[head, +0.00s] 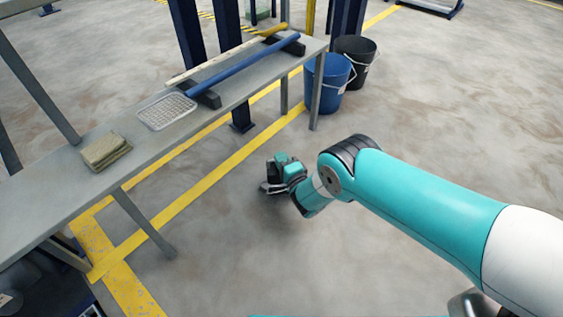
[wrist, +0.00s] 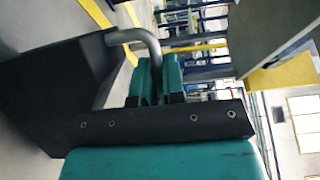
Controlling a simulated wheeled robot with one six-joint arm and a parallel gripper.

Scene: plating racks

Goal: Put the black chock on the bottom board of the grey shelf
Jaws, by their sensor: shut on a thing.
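My gripper (head: 283,172) hangs low over the floor, right of the grey bench-like shelf (head: 235,88). In the wrist view its two teal fingers (wrist: 159,80) are closed around the bent grey tube handle (wrist: 150,42) of the black chock (wrist: 50,95). The chock's large dark body fills the left of that view, clear of the fingers. In the head view only a small dark part of it shows at the gripper. The grey shelf's upper board runs diagonally at the left, on grey legs. Its bottom board cannot be made out clearly.
A sponge-like block (head: 105,150), a wire tray (head: 167,110) and a blue bar (head: 245,65) lie on the upper board. A blue bucket (head: 326,85) and a black bucket (head: 357,60) stand beyond its far end. The floor around my gripper is clear.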

